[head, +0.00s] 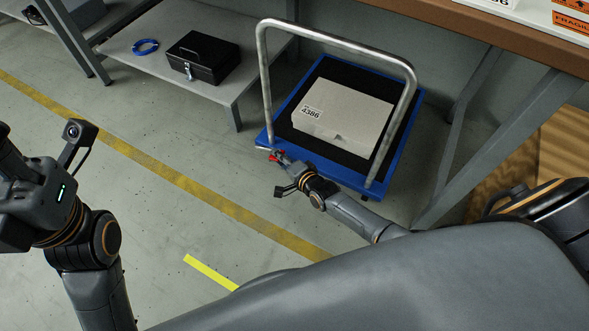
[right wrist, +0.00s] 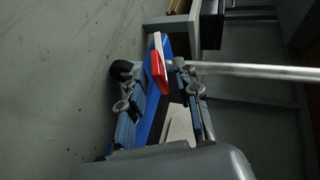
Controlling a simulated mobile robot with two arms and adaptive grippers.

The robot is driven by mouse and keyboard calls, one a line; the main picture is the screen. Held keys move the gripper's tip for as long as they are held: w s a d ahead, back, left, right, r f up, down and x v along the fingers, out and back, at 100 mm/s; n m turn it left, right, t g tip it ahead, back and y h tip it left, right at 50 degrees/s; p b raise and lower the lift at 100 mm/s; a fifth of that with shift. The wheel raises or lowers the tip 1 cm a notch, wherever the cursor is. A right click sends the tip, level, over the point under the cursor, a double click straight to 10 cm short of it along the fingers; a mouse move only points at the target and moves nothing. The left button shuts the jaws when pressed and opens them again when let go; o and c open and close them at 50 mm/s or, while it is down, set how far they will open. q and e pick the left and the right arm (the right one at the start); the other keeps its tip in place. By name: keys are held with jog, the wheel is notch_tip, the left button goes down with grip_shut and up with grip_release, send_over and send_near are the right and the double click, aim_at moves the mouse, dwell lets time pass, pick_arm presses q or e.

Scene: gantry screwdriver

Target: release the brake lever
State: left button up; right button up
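The red brake lever (head: 276,155) is at the near left corner of a blue platform cart (head: 262,138), by the foot of its metal handle. My right gripper (head: 280,163) is right at the lever. In the right wrist view the right gripper (right wrist: 156,92) is open, with its fingers apart. The red lever (right wrist: 157,70) shows in the gap between them, closer to the right-hand finger; I cannot tell whether they touch. My left gripper (head: 22,212) is at the left edge of the head view, away from the cart, its fingertips not clearly visible.
A pale box (head: 342,115) labelled 4386 lies on the cart's black mat. The cart's metal handle (head: 335,38) rises beside my right gripper. A grey shelf (head: 160,58) with a black cash box (head: 203,57) is at left. A bench leg (head: 482,150) stands at right. The left floor is clear.

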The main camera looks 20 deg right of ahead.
jog(key=v, duration=0.9)
jog(key=shift+s+r, duration=0.1)
